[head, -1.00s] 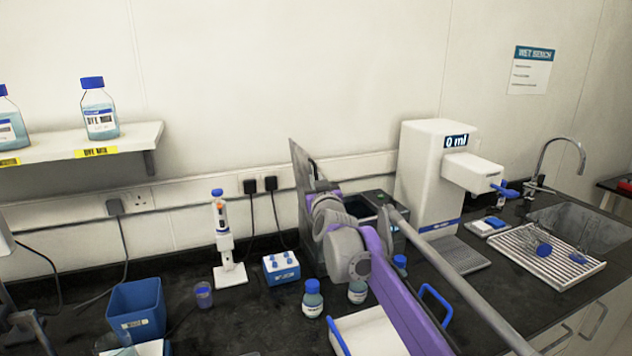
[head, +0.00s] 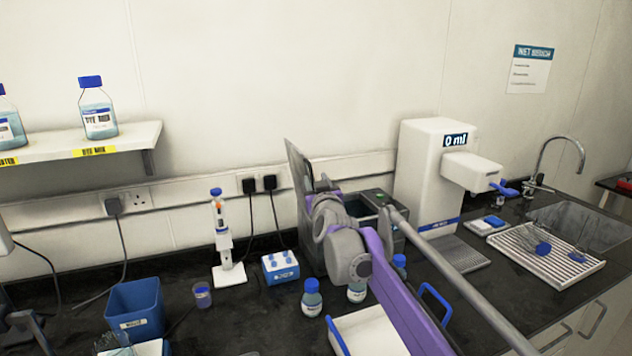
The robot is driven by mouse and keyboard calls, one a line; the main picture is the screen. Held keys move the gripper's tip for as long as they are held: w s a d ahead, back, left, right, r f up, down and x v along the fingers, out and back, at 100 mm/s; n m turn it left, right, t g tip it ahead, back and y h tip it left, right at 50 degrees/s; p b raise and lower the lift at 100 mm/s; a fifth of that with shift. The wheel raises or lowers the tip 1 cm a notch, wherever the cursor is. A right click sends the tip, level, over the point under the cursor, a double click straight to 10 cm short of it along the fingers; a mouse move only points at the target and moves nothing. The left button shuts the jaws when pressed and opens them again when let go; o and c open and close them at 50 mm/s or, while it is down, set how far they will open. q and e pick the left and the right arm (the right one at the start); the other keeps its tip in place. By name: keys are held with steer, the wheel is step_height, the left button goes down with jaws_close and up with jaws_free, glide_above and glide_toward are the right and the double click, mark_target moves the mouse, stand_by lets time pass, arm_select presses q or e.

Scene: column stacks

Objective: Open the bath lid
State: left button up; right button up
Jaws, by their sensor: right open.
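The bath (head: 378,197) is a dark grey box on the bench, left of the white dispenser. Its lid (head: 299,178) is a thin grey panel that stands up steeply at the bath's left side. The bath's top looks open and dark inside. My right arm crosses in front of the bath and hides much of its front. My right gripper (head: 324,186) is open beside the inner face of the raised lid. I cannot tell if it touches the lid. My left gripper is not in view.
A white dispenser (head: 425,180) reading 0 ml stands right of the bath. Capped bottles (head: 312,300), a blue-and-white rack (head: 281,267) and a pipette stand (head: 229,274) are in front and to the left. A blue bin (head: 135,305) stands at lower left.

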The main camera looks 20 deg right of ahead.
steer(key=s+a+b, duration=0.1)
steer(key=s, duration=0.9)
steer(key=shift+a+f, duration=0.15)
steer(key=shift+a, duration=0.05)
steer(key=shift+s, duration=0.1)
steer(key=s+a+f+g+y+p, duration=0.2)
steer(key=s+f+g, duration=1)
steer(key=s+f, duration=2.1)
steer(key=s+a, duration=0.2)
steer(key=s, duration=0.2)
steer(key=shift+f+g+y, duration=0.2)
steer(key=shift+g+y, duration=0.1)
steer(key=shift+g, duration=0.1)
steer(key=shift+w+a, duration=0.1)
